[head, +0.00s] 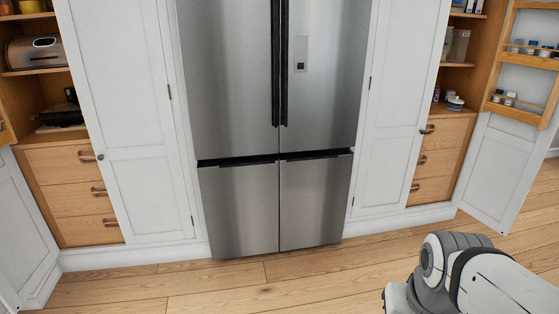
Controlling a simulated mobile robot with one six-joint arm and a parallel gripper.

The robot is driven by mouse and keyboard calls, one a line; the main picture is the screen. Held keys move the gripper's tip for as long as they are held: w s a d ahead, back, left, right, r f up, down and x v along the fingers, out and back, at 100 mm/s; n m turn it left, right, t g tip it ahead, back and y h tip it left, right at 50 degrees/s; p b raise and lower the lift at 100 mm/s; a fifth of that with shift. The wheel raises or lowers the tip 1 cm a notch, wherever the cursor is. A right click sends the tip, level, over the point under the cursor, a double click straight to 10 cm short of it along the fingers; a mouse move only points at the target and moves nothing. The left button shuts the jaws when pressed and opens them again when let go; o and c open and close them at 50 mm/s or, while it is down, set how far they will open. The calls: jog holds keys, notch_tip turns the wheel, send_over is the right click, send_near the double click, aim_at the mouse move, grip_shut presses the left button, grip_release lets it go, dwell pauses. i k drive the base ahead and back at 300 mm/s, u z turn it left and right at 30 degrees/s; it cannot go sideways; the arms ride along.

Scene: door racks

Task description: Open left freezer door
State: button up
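A stainless steel fridge-freezer stands straight ahead in the head view. Its lower left door, the left freezer door (239,210), is shut and flush with the right freezer door (314,201). A dark recessed grip strip (238,161) runs along the top edge of the left freezer door. The upper left fridge door (228,75) and upper right fridge door (325,70) are shut, with two long black vertical handles at the middle. My arm shows at the lower right, well apart from the fridge. My gripper is not in view.
White cabinet doors flank the fridge, the left one (130,120) and the right one (404,110). Wooden drawers (75,190) and open shelves stand beyond them. An open rack door (515,130) with small jars is at the right. The wooden floor (300,270) before the fridge is clear.

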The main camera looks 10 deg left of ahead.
aim_at(240, 198)
jog(key=u, duration=0.7)
jog(key=i, duration=1.25)
jog(key=u, duration=0.5)
jog(key=i, duration=0.6)
jog(key=z, duration=0.1)
jog(key=k, duration=0.8)
jog(key=u, duration=0.2)
jog(key=i, duration=0.85)
jog(key=z, duration=0.05)
